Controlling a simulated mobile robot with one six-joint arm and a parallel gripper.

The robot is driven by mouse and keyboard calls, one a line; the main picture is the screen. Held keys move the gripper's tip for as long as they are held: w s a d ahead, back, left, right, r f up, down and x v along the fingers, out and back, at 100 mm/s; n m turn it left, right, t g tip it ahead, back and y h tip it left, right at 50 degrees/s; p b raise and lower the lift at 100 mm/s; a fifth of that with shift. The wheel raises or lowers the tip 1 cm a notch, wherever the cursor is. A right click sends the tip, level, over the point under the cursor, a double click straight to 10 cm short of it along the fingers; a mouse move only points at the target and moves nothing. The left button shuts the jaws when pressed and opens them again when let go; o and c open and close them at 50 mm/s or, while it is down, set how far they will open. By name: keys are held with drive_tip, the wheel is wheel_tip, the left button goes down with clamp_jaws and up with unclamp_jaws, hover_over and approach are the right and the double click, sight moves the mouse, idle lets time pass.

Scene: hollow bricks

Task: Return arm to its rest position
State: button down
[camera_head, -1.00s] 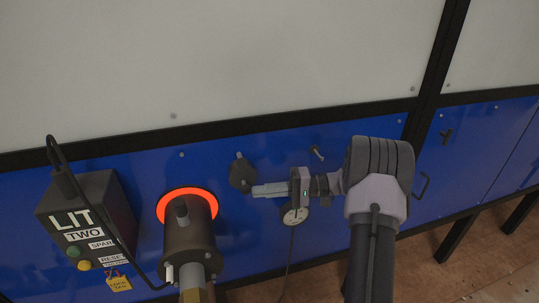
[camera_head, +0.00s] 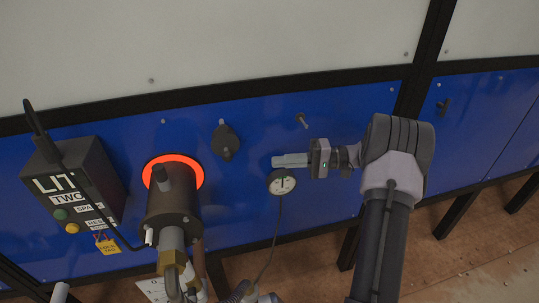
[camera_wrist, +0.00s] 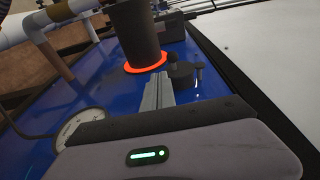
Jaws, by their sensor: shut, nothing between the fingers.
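My gripper (camera_head: 280,161) is shut and empty in the head view. Its fingers point left, in front of the blue panel (camera_head: 320,190). A black knob (camera_head: 225,141) on the panel lies to the left of and above the fingertips, apart from them. In the wrist view my closed fingers (camera_wrist: 157,92) show in the middle, with the black knob (camera_wrist: 181,72) just beyond them. My forearm comes up from the bottom right of the head view.
A dark cylinder with a glowing orange ring (camera_head: 197,166) stands left. A box marked LIT TWO (camera_head: 75,185) hangs further left. A round gauge (camera_head: 282,182) sits just below my gripper. A small lever (camera_head: 301,120) and a handle (camera_head: 443,105) are on the panel.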

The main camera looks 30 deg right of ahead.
drive_tip(key=shift+s+d+f, duration=0.6)
drive_tip(key=shift+s+d, duration=0.15)
drive_tip(key=shift+d, duration=1.05)
drive_tip(key=s+a+r+n+g+h+b, duration=0.1)
drive_tip(key=s+a+r+g+h+b, duration=0.15)
drive_tip(key=a, duration=0.65)
drive_tip(key=s+a+r+n+g+h+b, duration=0.1)
drive_tip(key=s+a+g+h+b, duration=0.2)
drive_tip(key=a, duration=0.6)
drive_tip(key=s+a+f+t+h+b, duration=0.2)
drive_tip(key=s+a+h, duration=0.2)
drive_tip(key=s, duration=0.4)
drive_tip(key=s+a+f+m+t+h+b, duration=0.1)
drive_tip(key=s+a+f+t+h+b, duration=0.1)
drive_tip(key=s, duration=0.6)
drive_tip(key=a+h+b, duration=0.1)
drive_tip(key=a+h, duration=0.1)
drive_tip(key=shift+s+a, duration=0.4)
drive_tip(key=shift+h, duration=0.25)
